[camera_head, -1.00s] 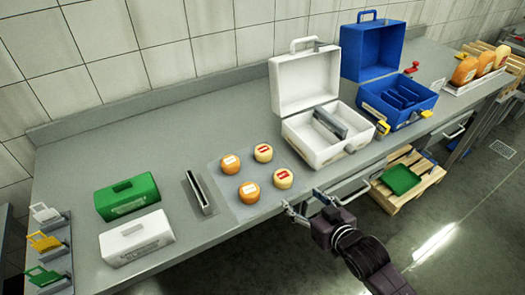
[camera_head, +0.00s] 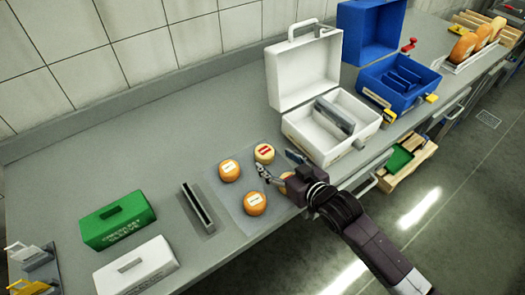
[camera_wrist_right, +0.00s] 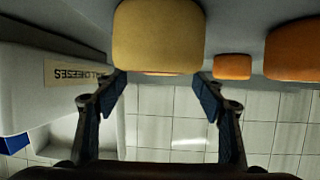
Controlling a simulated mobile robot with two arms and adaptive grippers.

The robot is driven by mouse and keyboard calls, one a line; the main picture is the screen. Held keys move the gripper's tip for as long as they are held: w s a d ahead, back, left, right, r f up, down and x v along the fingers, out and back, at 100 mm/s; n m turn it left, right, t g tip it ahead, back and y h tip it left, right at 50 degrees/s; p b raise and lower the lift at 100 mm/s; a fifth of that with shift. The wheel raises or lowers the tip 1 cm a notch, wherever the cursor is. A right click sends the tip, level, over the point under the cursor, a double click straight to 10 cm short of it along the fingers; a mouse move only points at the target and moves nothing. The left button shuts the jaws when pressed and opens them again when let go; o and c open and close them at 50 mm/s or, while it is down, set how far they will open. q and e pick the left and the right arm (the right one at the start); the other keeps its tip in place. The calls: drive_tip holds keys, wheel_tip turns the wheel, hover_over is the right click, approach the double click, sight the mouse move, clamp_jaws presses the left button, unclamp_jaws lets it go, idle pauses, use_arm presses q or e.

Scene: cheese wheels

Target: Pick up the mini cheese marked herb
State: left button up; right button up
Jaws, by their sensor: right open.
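Several small cheeses sit on a grey mat (camera_head: 233,203): a far orange one (camera_head: 229,170), a near orange one (camera_head: 255,204), a far yellow one with a red label (camera_head: 264,153) and a near yellow one. I cannot read their labels, so I cannot tell which is marked herb. My right gripper (camera_head: 278,168) is open at the near yellow cheese and hides most of it in the head view. In the right wrist view, which is upside down, the near yellow cheese (camera_wrist_right: 158,36) is large, just ahead of and between the spread fingertips (camera_wrist_right: 160,80). My left gripper is not in view.
An open white case (camera_head: 322,125) stands just right of the mat, with an open blue case (camera_head: 400,85) beyond. A slotted grey holder (camera_head: 197,208), a green box (camera_head: 118,220) and a white box (camera_head: 135,270) stand left. Bare counter lies behind the mat.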

sight(269, 158)
drive_tip(key=shift+w, duration=0.1)
drive_tip(key=shift+w+a+f, duration=0.1)
drive_tip(key=shift+w+a, duration=0.1)
drive_tip(key=p+x, duration=0.1)
drive_tip(key=x, duration=0.2)
drive_tip(key=shift+w+a+f, duration=0.15)
drive_tip(key=shift+a+f, duration=0.05)
drive_tip(key=shift+f, duration=0.05)
drive_tip(key=shift+w+a+f, duration=0.25)
drive_tip(key=shift+w+a, duration=0.05)
drive_tip(key=shift+w, duration=0.15)
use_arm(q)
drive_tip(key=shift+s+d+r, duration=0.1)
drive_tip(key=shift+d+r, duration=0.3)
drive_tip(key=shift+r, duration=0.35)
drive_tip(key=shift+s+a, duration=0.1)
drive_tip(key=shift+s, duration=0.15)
use_arm(e)
drive_tip(key=c, duration=1.3)
drive_tip(key=shift+r, duration=0.15)
